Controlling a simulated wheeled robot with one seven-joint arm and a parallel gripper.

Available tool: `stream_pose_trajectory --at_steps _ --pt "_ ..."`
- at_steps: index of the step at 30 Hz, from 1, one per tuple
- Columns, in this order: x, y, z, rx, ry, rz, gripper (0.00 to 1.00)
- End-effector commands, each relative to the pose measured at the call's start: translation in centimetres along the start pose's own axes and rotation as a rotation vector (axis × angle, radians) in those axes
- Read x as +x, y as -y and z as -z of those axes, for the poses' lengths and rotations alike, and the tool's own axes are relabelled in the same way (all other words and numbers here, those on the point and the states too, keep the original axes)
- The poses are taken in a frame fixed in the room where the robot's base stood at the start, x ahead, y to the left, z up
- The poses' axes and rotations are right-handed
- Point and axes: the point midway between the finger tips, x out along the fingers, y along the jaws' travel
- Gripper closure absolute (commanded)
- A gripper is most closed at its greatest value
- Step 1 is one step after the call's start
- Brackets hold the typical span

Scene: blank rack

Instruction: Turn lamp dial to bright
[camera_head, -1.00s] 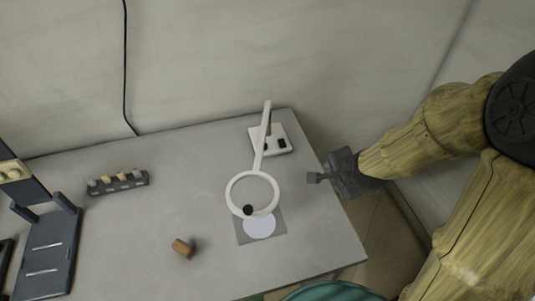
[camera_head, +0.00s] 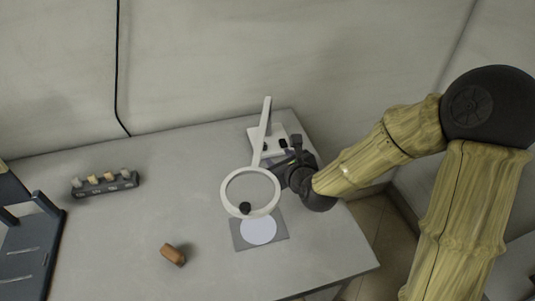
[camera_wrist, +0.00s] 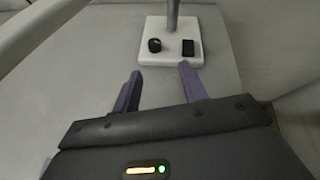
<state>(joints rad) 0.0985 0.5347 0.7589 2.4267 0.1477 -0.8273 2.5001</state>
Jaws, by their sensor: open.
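The white lamp has a ring head (camera_head: 226,190) over the table, a slanted arm and a white base (camera_head: 254,132) at the table's back right. In the wrist view, a round black dial (camera_wrist: 155,45) stands on the left of the base (camera_wrist: 160,24), and a flat black rectangle (camera_wrist: 188,48) lies to its right. The lamp post rises behind them. My gripper (camera_head: 286,153) is at the front right of the base. In the wrist view its fingers (camera_wrist: 161,85) are apart and empty, pointing at the base, short of the dial.
A grey mat (camera_head: 241,243) with a pale disc (camera_head: 258,231) lies below the ring. A brown block (camera_head: 173,254) lies front left of it. A dark rack with several pegs (camera_head: 105,186) and a dark stand (camera_head: 28,250) are at the left. The lamp ring is close beside my wrist.

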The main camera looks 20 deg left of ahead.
Motion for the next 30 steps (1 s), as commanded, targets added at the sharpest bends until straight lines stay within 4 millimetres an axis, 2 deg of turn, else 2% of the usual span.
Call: stream_pose_trajectory --at_steps 3,6,19,23,30 --pt "0.7 -0.7 -0.2 0.126 0.042 0.000 0.57" --pt "0.8 -0.8 -0.5 0.172 0.057 0.000 0.57" --pt "1.3 -0.8 -0.5 0.175 0.058 0.000 0.57" --pt "2.7 -0.9 -0.6 0.175 0.058 -0.001 0.57" --pt "6.4 -0.8 -0.8 0.173 0.058 -0.001 0.57"
